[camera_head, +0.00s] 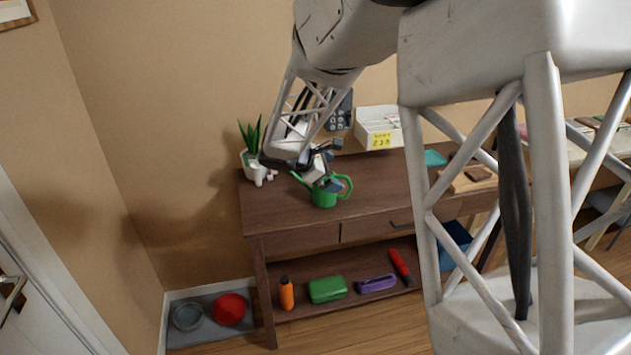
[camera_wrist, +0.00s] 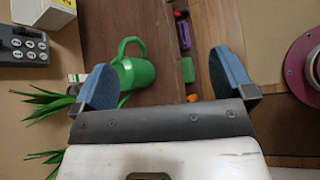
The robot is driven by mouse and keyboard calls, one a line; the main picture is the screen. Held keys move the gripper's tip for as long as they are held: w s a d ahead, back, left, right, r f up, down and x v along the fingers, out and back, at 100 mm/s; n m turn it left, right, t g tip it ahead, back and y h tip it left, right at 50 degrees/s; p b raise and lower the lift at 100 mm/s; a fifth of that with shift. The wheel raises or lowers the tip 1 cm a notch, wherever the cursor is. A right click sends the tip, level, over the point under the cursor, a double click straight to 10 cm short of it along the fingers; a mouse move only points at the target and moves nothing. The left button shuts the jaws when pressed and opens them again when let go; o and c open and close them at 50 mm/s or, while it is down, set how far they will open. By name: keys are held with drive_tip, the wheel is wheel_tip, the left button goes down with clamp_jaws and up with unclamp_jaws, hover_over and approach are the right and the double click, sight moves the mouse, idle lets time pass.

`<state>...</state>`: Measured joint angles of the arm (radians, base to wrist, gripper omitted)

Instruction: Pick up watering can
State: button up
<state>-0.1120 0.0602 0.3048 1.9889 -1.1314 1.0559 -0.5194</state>
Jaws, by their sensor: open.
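The green watering can (camera_head: 324,198) stands upright on top of the brown wooden console table, close to its front edge. My gripper (camera_head: 325,178) is just above and behind it, partly covering the can's upper body. In the wrist view the can (camera_wrist: 136,74) shows its looped handle toward the top. My gripper (camera_wrist: 164,82) is open there, with two blue finger pads spread wide. The can lies between the pads, closer to the left pad, which hides part of it. Nothing is held. I cannot tell whether a finger touches the can.
A potted plant (camera_head: 250,148) and small white figure (camera_head: 258,174) stand left. A keypad device (camera_head: 340,112) and white box (camera_head: 377,127) are behind. The lower shelf (camera_head: 355,298) holds an orange bottle (camera_head: 286,293) and green case (camera_head: 327,289). Tabletop front right is clear.

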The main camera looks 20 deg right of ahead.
sight(321, 199)
drive_tip(key=w+a+f+n+t+h, duration=0.2)
drive_tip(key=w+f+n, duration=0.5)
drive_tip(key=w+f, duration=0.4)
drive_tip(key=w+a+t, duration=0.1)
drive_tip(key=w, duration=0.2)
drive_tip(key=shift+w+a, duration=0.2)
drive_tip(key=shift+x, duration=1.25)
drive_tip(key=shift+x, duration=2.6)
drive_tip(key=c, duration=1)
drive_tip(key=shift+o, duration=0.2)
